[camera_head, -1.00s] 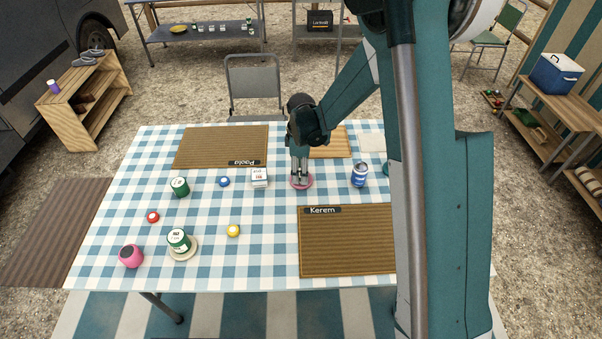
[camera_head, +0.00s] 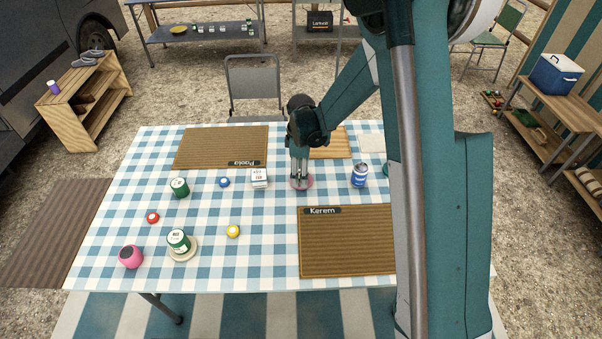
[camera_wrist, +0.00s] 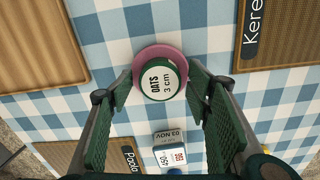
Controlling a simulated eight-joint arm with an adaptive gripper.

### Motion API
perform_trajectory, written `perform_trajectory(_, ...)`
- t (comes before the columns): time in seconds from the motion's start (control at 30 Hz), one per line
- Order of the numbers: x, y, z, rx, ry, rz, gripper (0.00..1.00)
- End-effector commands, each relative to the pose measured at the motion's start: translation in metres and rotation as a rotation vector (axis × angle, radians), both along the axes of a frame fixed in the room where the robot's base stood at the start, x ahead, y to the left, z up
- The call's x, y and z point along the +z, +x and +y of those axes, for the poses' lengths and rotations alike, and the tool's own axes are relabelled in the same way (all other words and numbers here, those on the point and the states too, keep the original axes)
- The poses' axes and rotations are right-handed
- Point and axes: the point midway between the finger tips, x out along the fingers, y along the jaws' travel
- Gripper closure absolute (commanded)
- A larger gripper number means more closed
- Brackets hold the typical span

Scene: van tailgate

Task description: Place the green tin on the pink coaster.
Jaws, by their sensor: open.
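The green tin (camera_wrist: 161,81), with a white lid label reading "OATS 3 cm", stands upright on the pink coaster (camera_wrist: 158,50) in the wrist view, a little off its centre. The coaster's rim shows around the tin's far side. My gripper (camera_wrist: 160,77) is open, with one finger on each side of the tin and a narrow gap to it. In the head view my gripper (camera_head: 300,182) is low over the pink coaster (camera_head: 308,184), and its fingers largely hide the tin there.
The Kerem mat (camera_head: 348,245) lies in front. Other green tins stand at the left, one alone (camera_head: 180,187) and one (camera_head: 178,239) on a cream coaster (camera_head: 183,256).

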Motion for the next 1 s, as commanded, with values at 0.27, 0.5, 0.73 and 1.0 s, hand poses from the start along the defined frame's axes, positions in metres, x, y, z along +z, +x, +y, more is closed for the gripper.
perform_trajectory(0.27,0.022,0.0,0.0,0.0,0.0,0.0,0.51)
perform_trajectory(0.5,0.059,-0.001,0.0,0.0,0.0,0.0,0.51)
perform_trajectory(0.73,0.096,0.0,0.0,0.0,0.0,0.0,0.51)
perform_trajectory(1.0,0.119,0.0,0.0,0.0,0.0,0.0,0.51)
